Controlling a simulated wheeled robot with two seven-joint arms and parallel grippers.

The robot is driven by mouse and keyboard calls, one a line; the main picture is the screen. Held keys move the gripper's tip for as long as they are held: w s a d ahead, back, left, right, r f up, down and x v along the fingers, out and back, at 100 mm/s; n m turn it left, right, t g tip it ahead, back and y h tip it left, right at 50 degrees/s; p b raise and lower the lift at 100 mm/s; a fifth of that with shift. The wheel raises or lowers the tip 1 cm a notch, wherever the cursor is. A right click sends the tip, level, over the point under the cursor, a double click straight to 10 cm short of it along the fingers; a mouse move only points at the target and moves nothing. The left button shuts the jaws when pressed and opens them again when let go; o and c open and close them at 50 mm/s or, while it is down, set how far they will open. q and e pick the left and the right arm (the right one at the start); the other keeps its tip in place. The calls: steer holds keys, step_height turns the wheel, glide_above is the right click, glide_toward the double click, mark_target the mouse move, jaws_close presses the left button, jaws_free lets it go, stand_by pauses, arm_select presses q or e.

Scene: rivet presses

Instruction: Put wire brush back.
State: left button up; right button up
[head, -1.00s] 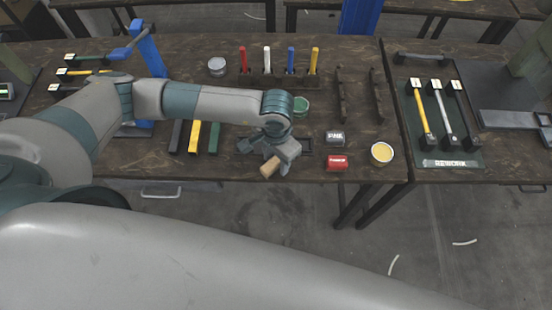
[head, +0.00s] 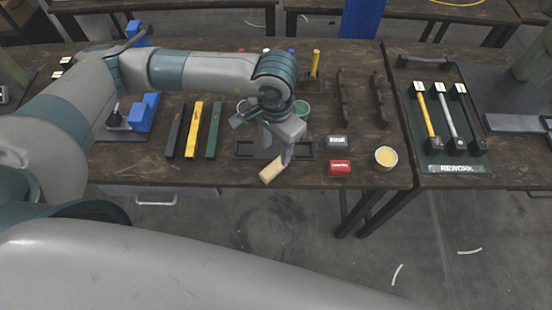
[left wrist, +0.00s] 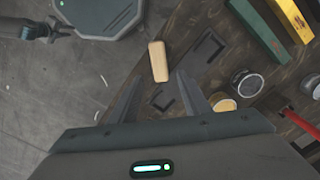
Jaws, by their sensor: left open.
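The wire brush shows as a pale wooden block (head: 272,170) at the front edge of the table; it also shows in the left wrist view (left wrist: 158,62), overlapping the table edge. Its bristles are not visible. My left gripper (head: 276,151) is open above the brush's back end, with its fingers apart and nothing visibly held between them. In the left wrist view the open fingers (left wrist: 158,88) point toward the brush, which lies beyond their tips. A dark outlined holder (head: 243,150) lies behind the brush, partly hidden by the gripper.
Black, yellow (head: 194,130) and green bars lie to the left. Upright coloured handles stand behind my arm. Open floor lies in front.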

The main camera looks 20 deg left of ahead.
arm_select(q)
steer(key=shift+r+b, duration=0.35)
steer(key=shift+r, duration=1.2)
